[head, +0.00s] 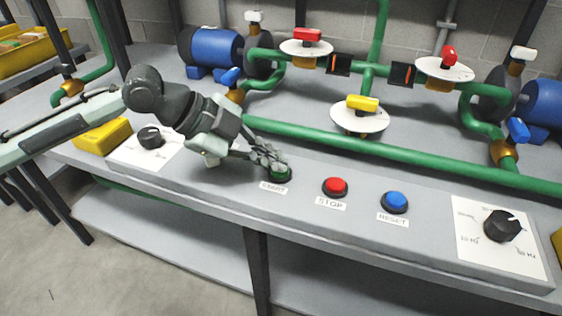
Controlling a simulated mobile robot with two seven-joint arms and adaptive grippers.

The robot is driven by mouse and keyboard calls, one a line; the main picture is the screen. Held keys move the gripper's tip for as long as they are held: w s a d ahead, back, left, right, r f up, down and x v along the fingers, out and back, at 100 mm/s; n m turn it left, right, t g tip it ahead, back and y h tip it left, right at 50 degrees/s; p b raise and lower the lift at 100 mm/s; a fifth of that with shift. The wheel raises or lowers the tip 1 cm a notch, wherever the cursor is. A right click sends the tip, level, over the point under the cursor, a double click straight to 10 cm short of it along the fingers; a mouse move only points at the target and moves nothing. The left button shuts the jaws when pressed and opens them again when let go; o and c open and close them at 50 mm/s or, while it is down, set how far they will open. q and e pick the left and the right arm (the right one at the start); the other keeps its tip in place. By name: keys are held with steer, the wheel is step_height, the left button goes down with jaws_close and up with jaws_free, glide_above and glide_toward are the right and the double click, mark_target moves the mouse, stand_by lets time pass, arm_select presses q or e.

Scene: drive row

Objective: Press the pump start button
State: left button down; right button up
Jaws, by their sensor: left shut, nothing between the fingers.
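The pump start button (281,174) is a green button in a dark ring on the front of the grey bench, with a START label (274,187) in front of it. My left gripper (277,167) is shut and empty, with its fingertips at the top of the green button. The fingers cover part of the button, and I cannot tell whether it is pushed down. My right gripper is not in view.
A red STOP button (335,187) and a blue RESET button (395,201) sit to the right. A black dial (502,226) is at the far right, another black knob (151,137) at the left. A green pipe (400,156) runs behind the buttons.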

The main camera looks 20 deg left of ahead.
mark_target(273, 176)
arm_select(q)
step_height(273, 176, up, 4)
steer(key=p, duration=0.4)
steer(key=shift+r, duration=0.95)
